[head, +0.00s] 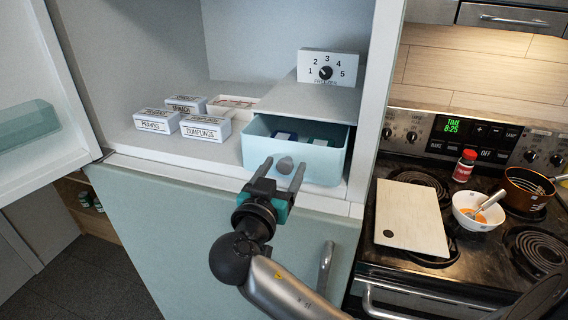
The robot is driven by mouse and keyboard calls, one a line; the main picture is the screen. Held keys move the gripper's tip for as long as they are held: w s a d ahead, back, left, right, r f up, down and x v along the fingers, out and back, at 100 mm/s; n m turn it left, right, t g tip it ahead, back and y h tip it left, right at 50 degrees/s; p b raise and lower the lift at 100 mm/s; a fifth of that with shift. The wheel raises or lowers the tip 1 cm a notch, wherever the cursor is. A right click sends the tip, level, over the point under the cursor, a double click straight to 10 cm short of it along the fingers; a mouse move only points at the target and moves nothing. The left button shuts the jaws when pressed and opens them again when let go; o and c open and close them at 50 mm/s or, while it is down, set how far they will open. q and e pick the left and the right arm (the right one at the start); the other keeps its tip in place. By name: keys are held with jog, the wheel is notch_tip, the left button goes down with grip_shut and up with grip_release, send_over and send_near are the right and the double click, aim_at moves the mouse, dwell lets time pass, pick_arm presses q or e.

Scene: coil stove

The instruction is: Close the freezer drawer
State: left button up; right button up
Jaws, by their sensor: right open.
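The freezer drawer (325,169) is a pale blue-green box with a round grey knob on its front. I cannot tell whether the fingers touch the front. My left gripper is not in view.
Several white labelled boxes (206,128) sit left of the drawer. A freezer dial (326,72) stands on the shelf. The open fridge door (40,95) is at the left. The coil stove at right holds a cutting board (411,215), a bowl (478,212) and a pot (525,188).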

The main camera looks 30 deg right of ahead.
grip_shut()
dwell(0.5)
dwell(0.9)
